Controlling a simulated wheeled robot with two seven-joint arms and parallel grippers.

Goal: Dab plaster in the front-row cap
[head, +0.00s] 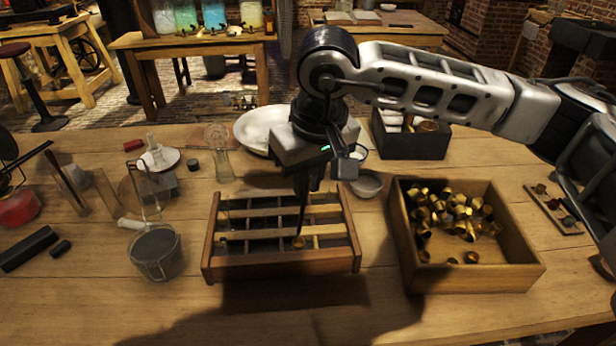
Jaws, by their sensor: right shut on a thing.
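My right gripper (312,178) is shut on a thin dark tool (302,210) that points down over the wooden rack (282,266). The tool's tip is at or just above a small brass cap (298,243) in the rack's front row, right of the middle. I cannot tell whether it touches the cap. The gripper's fingers and the top of the tool are dark and hard to separate. A small grey bowl (367,185) stands behind the rack's right end; I cannot make out its contents. My left gripper is not in view.
A wooden box (524,277) of loose brass caps stands right of the rack. A dark crate (410,145) and a large white bowl (250,124) stand behind. A glass beaker (157,254) stands to the left. The table's front strip is clear.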

